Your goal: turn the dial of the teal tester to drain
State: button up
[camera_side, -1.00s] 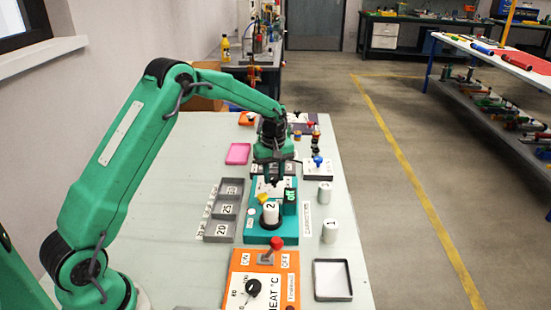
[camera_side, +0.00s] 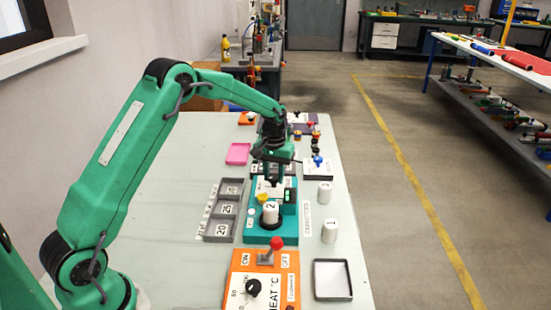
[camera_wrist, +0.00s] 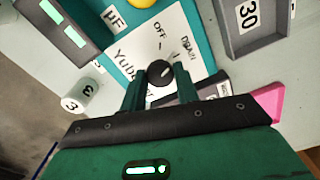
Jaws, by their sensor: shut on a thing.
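The teal tester (camera_side: 256,237) stands on the table, with a white numbered tube "2" (camera_side: 270,213) upright on it and a yellow part beside the tube. Its white plate with OFF and DRAIN labels shows in the wrist view (camera_wrist: 140,45). The black dial (camera_wrist: 160,72) sits on that plate; its pale mark points up and right, roughly toward DRAIN. My gripper (camera_wrist: 160,80) has its fingers on both sides of the dial, shut on it. In the side view my gripper (camera_side: 273,182) reaches down at the tester's far part.
A grey tray with numbered compartments (camera_side: 211,230) lies left of the tester. White cylinders (camera_side: 330,231) stand to its right. An orange heater box (camera_side: 240,270) with a red-knobbed lever is in front.

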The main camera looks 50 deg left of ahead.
aim_at(274, 177)
jog(key=shift+r+m, duration=0.1)
jog(key=shift+m, duration=1.9)
jog(key=o, duration=1)
jog(key=shift+c, duration=0.2)
jog(key=shift+r, duration=3.85)
jog(key=shift+r, duration=0.1)
